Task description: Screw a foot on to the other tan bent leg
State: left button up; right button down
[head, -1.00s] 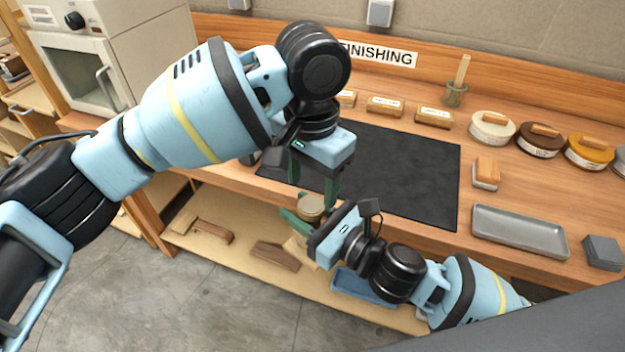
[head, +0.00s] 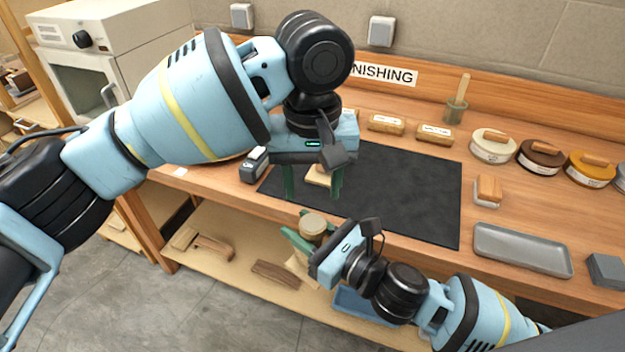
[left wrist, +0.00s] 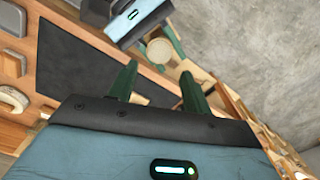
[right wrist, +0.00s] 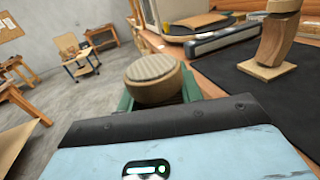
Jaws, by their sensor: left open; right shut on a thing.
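A round foot (head: 313,223) with a ribbed grey face sits face up at my right gripper, at the front of the bench. It shows large in the right wrist view (right wrist: 152,78) and small in the left wrist view (left wrist: 160,47). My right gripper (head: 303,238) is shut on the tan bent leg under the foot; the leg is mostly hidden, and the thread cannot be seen. My left gripper (head: 313,192) is open and empty, above and apart from the foot. A brown bent piece on a tan square plate (right wrist: 267,70) stands on the black mat.
The black mat (head: 400,190) is mostly clear. A grey tray (head: 520,250), tins (head: 493,146) and labelled blocks (head: 386,124) lie around it. A shelf (head: 230,265) below holds wooden pieces and a blue bin (head: 362,304). A white oven (head: 110,60) stands left.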

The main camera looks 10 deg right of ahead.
aim_at(312, 223)
pick_arm(q)
jog(key=shift+f, duration=4)
